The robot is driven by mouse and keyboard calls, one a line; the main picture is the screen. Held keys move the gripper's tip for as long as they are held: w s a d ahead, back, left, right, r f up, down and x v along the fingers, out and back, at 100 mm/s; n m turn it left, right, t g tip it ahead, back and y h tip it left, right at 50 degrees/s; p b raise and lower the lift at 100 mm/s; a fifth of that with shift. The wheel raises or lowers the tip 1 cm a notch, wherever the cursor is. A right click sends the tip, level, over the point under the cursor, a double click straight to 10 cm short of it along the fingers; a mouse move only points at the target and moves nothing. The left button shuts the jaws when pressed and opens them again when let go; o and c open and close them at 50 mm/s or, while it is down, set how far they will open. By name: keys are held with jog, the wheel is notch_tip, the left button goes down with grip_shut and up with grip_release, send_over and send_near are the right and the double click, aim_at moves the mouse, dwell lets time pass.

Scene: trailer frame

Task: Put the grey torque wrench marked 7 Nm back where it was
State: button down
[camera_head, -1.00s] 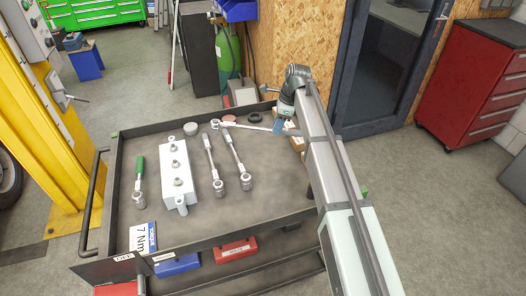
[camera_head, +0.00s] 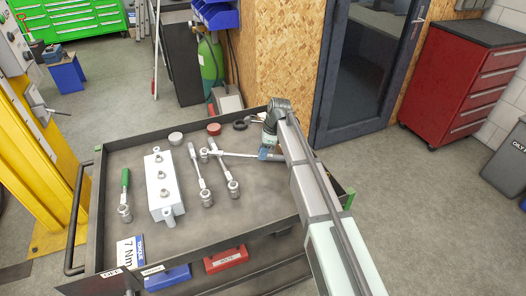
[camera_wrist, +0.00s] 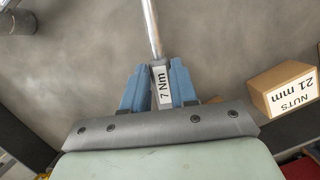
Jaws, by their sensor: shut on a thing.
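My gripper (camera_head: 268,153) is shut on the handle of the grey torque wrench (camera_head: 232,155), over the right back part of the cart tray. In the wrist view the label "7 Nm" shows on the wrench (camera_wrist: 162,86) between the blue fingers, and its shaft runs away from me. The wrench lies crosswise, head to the left, passing in front of or over a second wrench (camera_head: 232,186). Whether it touches the tray is unclear. A third grey wrench (camera_head: 206,197) lies left of that. A card marked 7 Nm (camera_head: 131,253) lies at the front left.
Tins (camera_head: 175,138) and a black ring (camera_head: 240,125) are at the back. A "NUTS 21 mm" box (camera_wrist: 285,88) is beside my gripper. The front middle is clear.

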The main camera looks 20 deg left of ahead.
jog(key=c, duration=0.9)
grip_release()
jog(key=shift+r, duration=0.1)
jog(key=v, duration=1.2)
